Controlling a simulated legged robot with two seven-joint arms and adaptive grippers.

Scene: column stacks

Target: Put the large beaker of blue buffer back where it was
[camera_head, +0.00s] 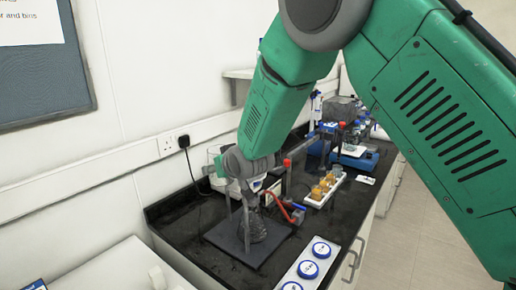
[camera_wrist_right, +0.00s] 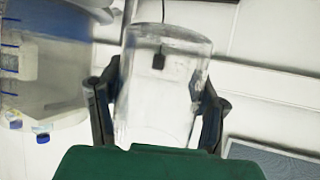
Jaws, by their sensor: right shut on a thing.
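My right arm comes in from the top right in the head view. Its gripper (camera_head: 222,168) is over the back left of the black bench, near the wall. In the right wrist view my right gripper (camera_wrist_right: 156,98) is shut on a large clear glass beaker (camera_wrist_right: 155,112), with one finger on each side. No blue liquid shows in the visible part of this beaker. In the head view part of the beaker (camera_head: 214,155) shows beside the gripper, and the arm hides the rest. I cannot tell whether its base touches the bench. My left gripper is not in view.
A dark stand plate (camera_head: 222,243) with a dark flask (camera_head: 252,229) and red clamp parts (camera_head: 279,206) is just in front. A white tray of amber vials (camera_head: 322,190) and a white rack with blue caps (camera_head: 308,270) lie to the right. A socket (camera_head: 167,146) is on the wall.

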